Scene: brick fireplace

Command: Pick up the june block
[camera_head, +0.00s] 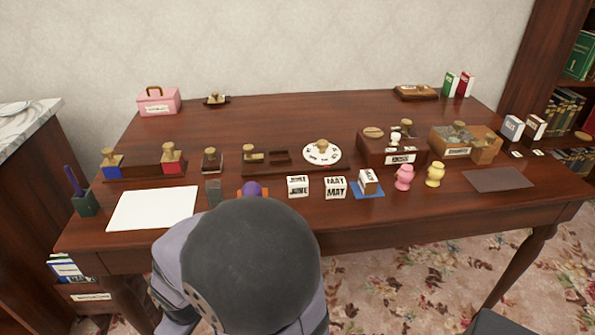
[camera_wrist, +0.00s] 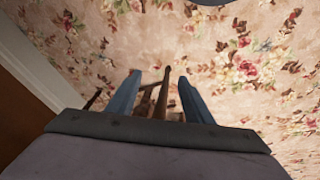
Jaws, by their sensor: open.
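The june block (camera_head: 298,187) is a white cube with black "JUNE" lettering, near the front edge of the dark wooden table in the head view. A similar white "MAY" block (camera_head: 335,188) stands just to its right, with a small gap. My gripper (camera_wrist: 158,76) shows in the wrist view as two blue fingers spread apart with nothing held between them. It faces the floral carpet, away from the blocks. In the head view my gripper cannot be made out, and my arm covers part of the table's front edge.
A block lies on a blue mat (camera_head: 374,194) right of the MAY block, beside pink (camera_head: 404,177) and yellow (camera_head: 435,174) figures. Left of the june block are a purple-and-orange object (camera_head: 252,189) and white paper (camera_head: 152,208). A white dial (camera_head: 322,153) stands behind.

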